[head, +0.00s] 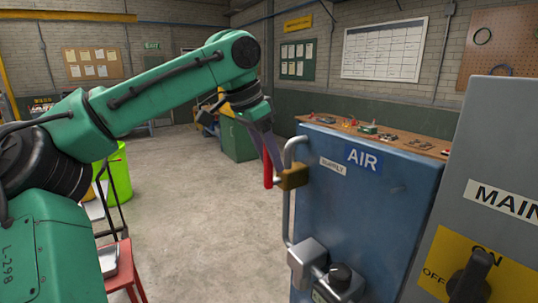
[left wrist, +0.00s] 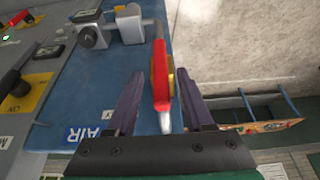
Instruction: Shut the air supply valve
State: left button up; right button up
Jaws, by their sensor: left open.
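The air supply valve has a brass-yellow body (head: 294,178) on a grey pipe (head: 287,213) at the left side of the blue AIR cabinet (head: 365,215). Its red lever (head: 268,173) points along the pipe's run. My left gripper (head: 272,158) is at the valve, with its fingers open. In the left wrist view, the red lever (left wrist: 160,80) lies between the two fingers of my left gripper (left wrist: 160,76), with a gap on the left side. The valve body (left wrist: 171,74) is close to the right fingertip; I cannot tell whether they touch. My right gripper is not in view.
A grey MAIN panel (head: 483,150) with a black ON/OFF knob (head: 469,277) stands at the right. A grey box fitting (head: 306,262) sits low on the cabinet. A red stool (head: 122,267) and a green bin (head: 113,185) are at the left. The middle floor is clear.

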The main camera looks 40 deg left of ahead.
pick_arm(q)
jog(key=shift+a, duration=0.2)
jog(key=shift+d, duration=0.1)
grip_shut()
jog(key=shift+r, duration=0.15)
dwell(1.0)
